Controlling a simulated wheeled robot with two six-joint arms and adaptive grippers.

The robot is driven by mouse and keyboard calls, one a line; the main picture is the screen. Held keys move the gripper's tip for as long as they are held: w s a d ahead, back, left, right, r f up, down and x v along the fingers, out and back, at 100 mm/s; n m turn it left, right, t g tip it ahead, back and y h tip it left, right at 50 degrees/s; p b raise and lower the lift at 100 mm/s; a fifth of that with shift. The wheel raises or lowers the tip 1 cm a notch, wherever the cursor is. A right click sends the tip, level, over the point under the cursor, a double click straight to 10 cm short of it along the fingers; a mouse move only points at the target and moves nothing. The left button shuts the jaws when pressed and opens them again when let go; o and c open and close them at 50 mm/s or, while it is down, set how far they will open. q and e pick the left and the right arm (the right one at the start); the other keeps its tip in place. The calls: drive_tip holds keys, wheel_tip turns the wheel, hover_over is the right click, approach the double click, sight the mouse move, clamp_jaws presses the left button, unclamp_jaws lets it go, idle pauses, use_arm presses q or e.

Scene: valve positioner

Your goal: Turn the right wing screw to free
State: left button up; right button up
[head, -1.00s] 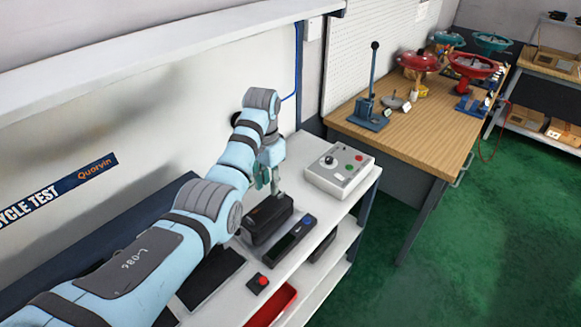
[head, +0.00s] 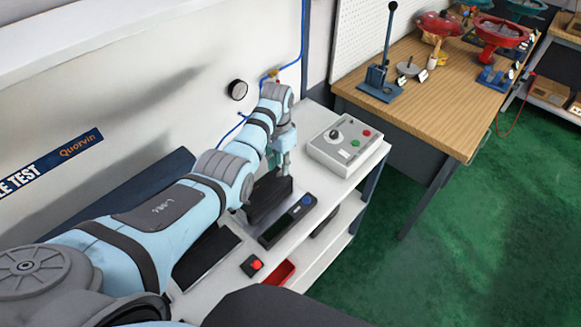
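A black box-shaped unit (head: 266,203), which looks like the valve positioner, stands on the white bench. My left gripper (head: 284,172) points down at its far right end, with the fingertips at or just above its top. I cannot tell whether they touch it. The gripper is small and seen from behind, so whether its fingers are open or shut is unclear. The right wing screw cannot be made out; the gripper and arm cover that area. My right gripper is not in view.
A grey control box (head: 345,146) with a knob and buttons stands right of the gripper. A black device with a blue button (head: 287,222) lies in front of the unit. A red button box (head: 252,265) and red bin (head: 279,272) are nearer. A wooden workbench (head: 440,95) stands right.

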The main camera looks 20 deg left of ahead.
use_arm(q)
wheel_tip(320, 180, down, 2)
drive_tip(key=shift+a+f, duration=0.1)
drive_tip(key=shift+a, duration=0.05)
drive_tip(key=shift+s, duration=0.15)
drive_tip(key=shift+c, duration=0.6)
clamp_jaws()
